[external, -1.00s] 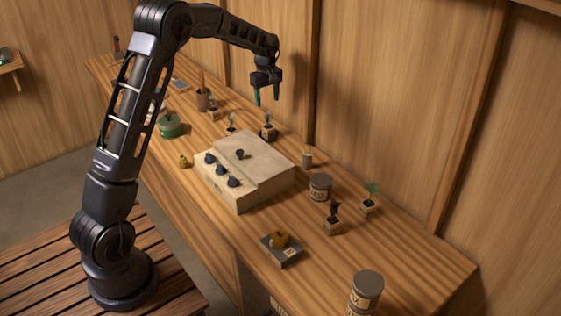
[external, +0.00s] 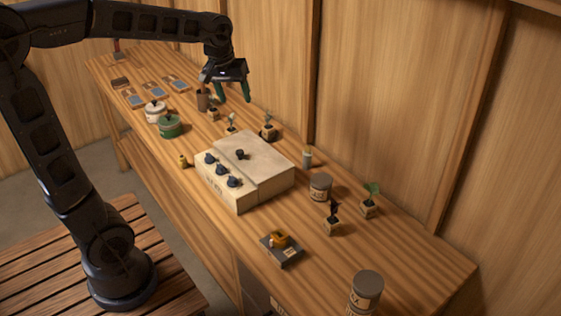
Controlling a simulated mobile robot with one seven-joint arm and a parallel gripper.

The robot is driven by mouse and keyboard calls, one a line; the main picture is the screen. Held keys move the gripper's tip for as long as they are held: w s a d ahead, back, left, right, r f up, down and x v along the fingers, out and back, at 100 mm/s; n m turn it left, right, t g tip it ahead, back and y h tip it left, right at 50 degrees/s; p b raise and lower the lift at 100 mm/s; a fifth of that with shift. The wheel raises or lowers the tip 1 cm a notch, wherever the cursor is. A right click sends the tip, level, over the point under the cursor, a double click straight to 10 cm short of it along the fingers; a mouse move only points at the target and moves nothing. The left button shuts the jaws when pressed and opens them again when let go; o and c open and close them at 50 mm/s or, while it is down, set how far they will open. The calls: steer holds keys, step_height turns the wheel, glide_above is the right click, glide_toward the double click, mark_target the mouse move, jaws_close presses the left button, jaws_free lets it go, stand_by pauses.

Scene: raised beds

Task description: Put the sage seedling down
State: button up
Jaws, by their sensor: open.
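My gripper (external: 232,92) is open, with green fingers pointing down, in the air over the back part of the bench. I see nothing between its fingers. Several seedlings in small wooden pots stand upright on the bench; I cannot tell which is sage. One dark-potted seedling (external: 268,130) stands behind the pale box, a pale-leaved one (external: 231,125) is left of it, and a small one (external: 213,112) is farther back, below the gripper. A dark-leaved seedling (external: 332,222) and a bright green one (external: 370,199) stand at the right, apart from the gripper.
A pale box (external: 268,165) with dark knobs sits mid-bench. A green pot (external: 170,126), a white pot (external: 155,111) and a brown cup (external: 203,100) stand farther back. Tins (external: 320,187) (external: 366,291) and a dark scale-like block (external: 281,250) are nearer. The wooden wall borders the bench.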

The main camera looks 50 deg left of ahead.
steer(key=s+d+f+m, duration=0.1)
steer(key=s+d+m, duration=0.1)
steer(key=s, duration=0.5)
steer(key=s+d+f+m+t, duration=0.1)
steer(key=s+d+m, duration=0.2)
steer(key=s, duration=0.5)
steer(key=s+d+f+m, duration=0.1)
steer(key=s+d+m, duration=0.1)
steer(key=s, duration=0.5)
steer(key=shift+s+d+f+t, duration=0.3)
steer(key=shift+d+f+t, duration=0.05)
steer(key=shift+d+t, duration=0.05)
